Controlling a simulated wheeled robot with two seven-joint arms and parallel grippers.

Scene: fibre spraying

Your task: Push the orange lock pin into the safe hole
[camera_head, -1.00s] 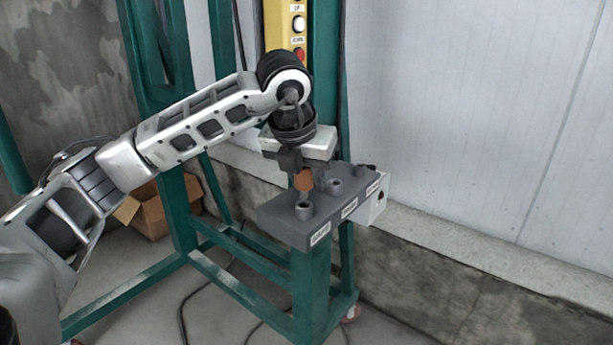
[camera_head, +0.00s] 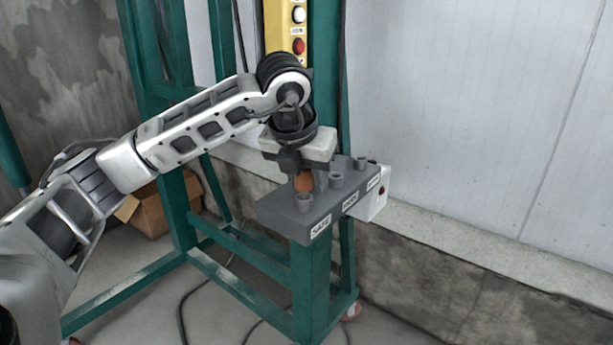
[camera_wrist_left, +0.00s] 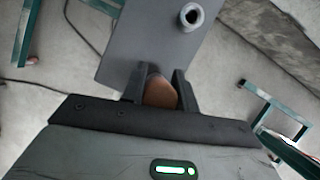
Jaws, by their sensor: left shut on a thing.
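The orange lock pin (camera_head: 304,181) is held in my left gripper (camera_head: 305,178), just above the grey block (camera_head: 274,212). Its orange head also shows between the fingers in the left wrist view (camera_wrist_left: 160,92). The safe hole is the round collar (camera_head: 304,202) next to the "SAFE" label (camera_head: 320,227), at the block's near end. The pin's head appears just behind and above this collar in the head view. The pin's lower end is hidden, so I cannot tell whether it touches the block. In the wrist view one collar (camera_wrist_left: 191,15) is apart from the pin. My right gripper is not in view.
Two more collars stand on the block, one in the middle (camera_head: 336,180) and one at the far end (camera_head: 360,162). A green frame (camera_head: 311,280) carries the block. A yellow button box (camera_head: 290,30) hangs behind. A cardboard box (camera_head: 158,208) sits on the floor.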

